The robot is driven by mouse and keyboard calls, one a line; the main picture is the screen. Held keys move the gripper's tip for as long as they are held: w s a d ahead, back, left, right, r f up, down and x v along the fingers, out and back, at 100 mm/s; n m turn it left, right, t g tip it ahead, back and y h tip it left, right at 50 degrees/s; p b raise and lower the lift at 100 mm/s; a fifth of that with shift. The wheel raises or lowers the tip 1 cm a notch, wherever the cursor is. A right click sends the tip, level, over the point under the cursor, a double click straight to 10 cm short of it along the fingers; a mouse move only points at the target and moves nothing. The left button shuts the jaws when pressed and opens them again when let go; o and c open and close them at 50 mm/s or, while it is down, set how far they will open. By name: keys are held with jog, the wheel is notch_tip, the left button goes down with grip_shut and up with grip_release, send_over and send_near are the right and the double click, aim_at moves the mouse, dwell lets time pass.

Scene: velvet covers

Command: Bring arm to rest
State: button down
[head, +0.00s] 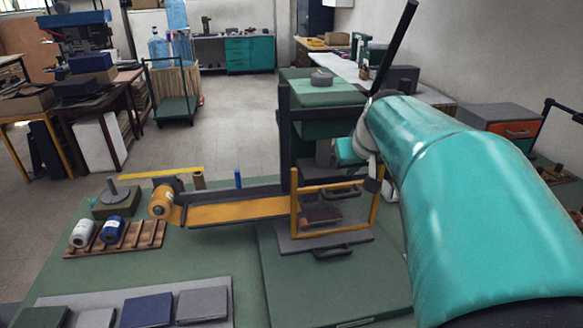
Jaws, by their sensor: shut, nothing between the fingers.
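My teal arm (450,200) reaches in from the lower right and fills much of that side. At its far end a pale grey wrist leads down to my gripper (374,182), small, dark and partly hidden. It is shut and empty, in front of the right side of a green and black press (325,90). A black lever (394,48) rises to the upper right from behind my arm. A yellow guard frame (294,218) stands over the press bed, close to the gripper; I cannot tell whether they touch.
A yellow roll (161,200) feeds a band to the press. A rack of spools (115,237) and several flat covers (147,310) lie on the green bench at left. An orange-fronted cabinet (520,133) stands right.

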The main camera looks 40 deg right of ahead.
jog(key=v, duration=0.7)
jog(key=shift+r, duration=0.3)
jog(key=shift+a, duration=0.15)
jog(key=w+a+f+n+y, duration=0.1)
jog(key=w+a+f+n, duration=0.15)
jog(key=a, duration=0.65)
jog(key=w+a+f+n+y, duration=0.15)
jog(key=a+f, duration=0.25)
jog(key=a, duration=0.6)
jog(key=s+a+f+n, duration=0.1)
jog(key=a+f, duration=0.2)
jog(key=a, duration=0.4)
jog(key=s+a+f+n+y, duration=0.1)
jog(key=s+a+f, duration=0.1)
jog(key=a+f, duration=0.2)
jog(key=a, duration=0.3)
jog(key=shift+f, duration=0.35)
jog(key=shift+s+d, duration=0.15)
jog(key=shift+s, duration=0.05)
